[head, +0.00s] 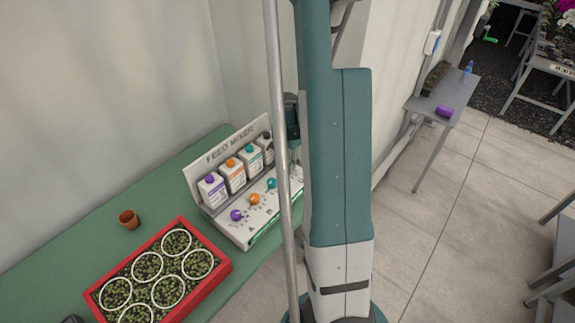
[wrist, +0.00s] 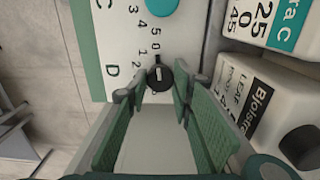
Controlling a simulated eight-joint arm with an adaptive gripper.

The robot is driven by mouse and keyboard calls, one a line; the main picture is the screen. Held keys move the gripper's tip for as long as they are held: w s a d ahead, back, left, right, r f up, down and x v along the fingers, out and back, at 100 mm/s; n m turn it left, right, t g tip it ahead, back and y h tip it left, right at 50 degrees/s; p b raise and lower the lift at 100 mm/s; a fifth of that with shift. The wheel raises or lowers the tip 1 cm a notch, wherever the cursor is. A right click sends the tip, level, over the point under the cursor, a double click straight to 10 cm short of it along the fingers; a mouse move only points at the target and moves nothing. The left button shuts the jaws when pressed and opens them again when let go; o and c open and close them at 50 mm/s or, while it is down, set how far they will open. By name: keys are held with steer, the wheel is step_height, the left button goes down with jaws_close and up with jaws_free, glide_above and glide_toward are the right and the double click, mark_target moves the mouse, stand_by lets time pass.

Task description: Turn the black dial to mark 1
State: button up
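The black dial (wrist: 160,77) sits beside the letter D on the white panel (wrist: 108,30) in the wrist view. A pale pointer line on it runs roughly toward the 0; the exact reading is hard to tell. Small digits, including 1 and 2, stand around it. My gripper (wrist: 157,88) is open, with one green-padded finger on each side of the dial at its near edge. I cannot tell whether either fingertip touches it. In the head view my arm hides the black dial and the gripper; the feed mixer panel (head: 246,236) shows to the left of the arm.
Purple (head: 236,215), orange (head: 254,199) and teal (head: 271,183) dials line the panel. Labelled bottles stand behind them, with a black-capped one (wrist: 262,105) close on the right in the wrist view. A red seedling tray (head: 207,287) and small pot (head: 129,220) share the green bench (head: 60,255).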

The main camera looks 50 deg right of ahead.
mark_target(287, 167)
steer(key=shift+c, duration=0.2)
steer(key=shift+f+n+b, duration=0.1)
steer(key=shift+n+b, duration=1.25)
steer(key=shift+n, duration=0.35)
steer(key=shift+n+b, duration=0.75)
steer(key=shift+n, duration=0.65)
steer(key=o, duration=0.9)
steer(key=shift+r, duration=0.2)
steer(key=shift+r, duration=5.9)
